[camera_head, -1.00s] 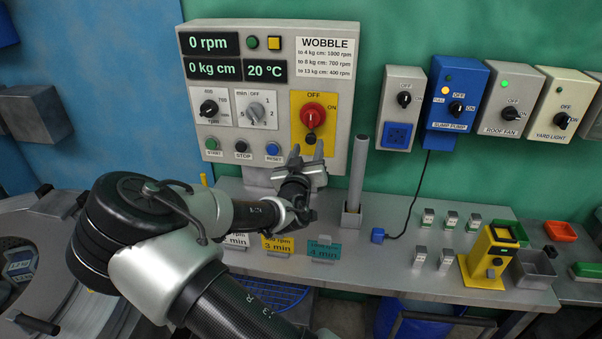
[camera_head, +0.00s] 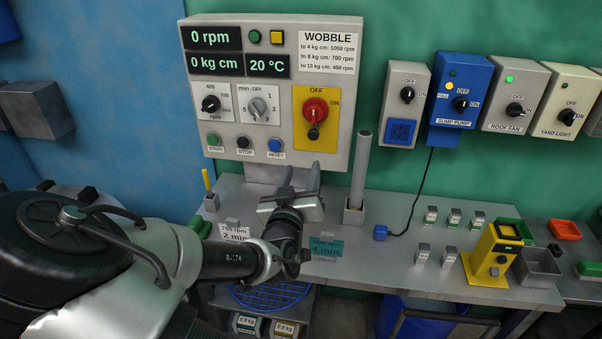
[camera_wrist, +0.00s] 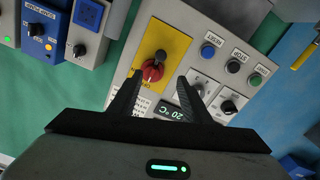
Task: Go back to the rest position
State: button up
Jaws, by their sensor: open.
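My gripper (camera_head: 298,180) is open and empty in the head view, in front of and below the control panel (camera_head: 228,128), above the grey bench. The wrist view also shows my gripper (camera_wrist: 155,97) with its two dark fingers spread. Between and beyond the fingers is the panel with its red rotary switch (camera_wrist: 152,70) on a yellow plate. In the head view the red switch (camera_head: 315,110) is clear of the fingers. My arm reaches in from the lower left and hides part of the bench.
A grey upright post (camera_head: 361,165) stands on the bench just right of my gripper. A teal card (camera_head: 326,249) and a white card (camera_head: 235,232) stand near the front edge. A yellow device (camera_head: 492,255) and small blocks stand at right. Switch boxes hang on the green wall.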

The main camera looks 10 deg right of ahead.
jog(key=s+d+f+m+g+y, duration=0.1)
jog(key=s+f+m+g+y, duration=0.35)
jog(key=f+g, duration=0.4)
jog(key=s+a+r+n+g+y, duration=0.2)
jog(key=s+r+y, duration=0.1)
jog(key=s+r, duration=0.65)
jog(key=s+d+r+n+h, duration=0.1)
jog(key=s+d+r, duration=0.2)
jog(key=s+r, duration=0.2)
jog(key=s+d+r+n+g+h, duration=0.1)
jog(key=s+d+r, duration=0.2)
jog(key=s, duration=0.5)
jog(key=shift+s+d+r+p, duration=0.35)
jog(key=shift+r+p, duration=0.1)
jog(key=shift+r, duration=0.45)
jog(key=shift+n, duration=0.25)
